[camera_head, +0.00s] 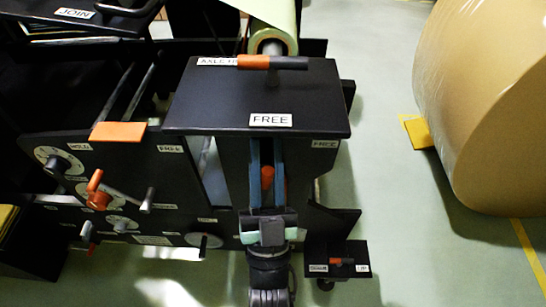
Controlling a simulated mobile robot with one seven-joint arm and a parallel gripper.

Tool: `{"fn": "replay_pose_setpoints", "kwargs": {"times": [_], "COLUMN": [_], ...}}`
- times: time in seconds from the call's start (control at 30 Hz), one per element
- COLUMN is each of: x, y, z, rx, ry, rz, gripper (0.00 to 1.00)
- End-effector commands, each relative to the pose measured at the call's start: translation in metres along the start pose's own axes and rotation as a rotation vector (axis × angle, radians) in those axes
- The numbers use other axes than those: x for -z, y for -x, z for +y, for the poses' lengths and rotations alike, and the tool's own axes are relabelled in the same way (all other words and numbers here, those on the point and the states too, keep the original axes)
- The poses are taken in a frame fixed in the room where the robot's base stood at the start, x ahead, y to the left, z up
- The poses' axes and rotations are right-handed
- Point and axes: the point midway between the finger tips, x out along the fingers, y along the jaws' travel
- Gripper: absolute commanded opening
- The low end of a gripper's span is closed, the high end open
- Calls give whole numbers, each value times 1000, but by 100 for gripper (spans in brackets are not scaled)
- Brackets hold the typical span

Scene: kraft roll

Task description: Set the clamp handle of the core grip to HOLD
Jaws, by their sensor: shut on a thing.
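My gripper (267,163) reaches in below the front edge of a dark top plate (205,105). Its two bluish fingers stand on either side of an orange handle (267,178) and are shut on it. The handle shows only as a small orange piece; the rest is hidden by the fingers and the plate. I cannot tell for certain that it is the clamp handle of the core grip. A label reading FREE (271,120) lies on the plate above it. A smaller label, seemingly FREE (325,144), is to the right. A label seemingly reading HOLD (80,147) is on the left panel.
An orange-and-black handle (272,62) lies across the plate's back. The left panel carries dials and an orange lever (95,180). A low dark box (336,252) with a small handle stands right of my arm.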

Motion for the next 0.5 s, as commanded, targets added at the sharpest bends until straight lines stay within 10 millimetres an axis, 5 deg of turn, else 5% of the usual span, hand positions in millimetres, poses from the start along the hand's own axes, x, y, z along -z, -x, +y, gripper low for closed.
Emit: {"fn": "replay_pose_setpoints", "kwargs": {"times": [0.5], "x": [-3], "y": [1], "z": [-6], "rx": [105], "ry": [106], "rz": [-33], "gripper": [0]}}
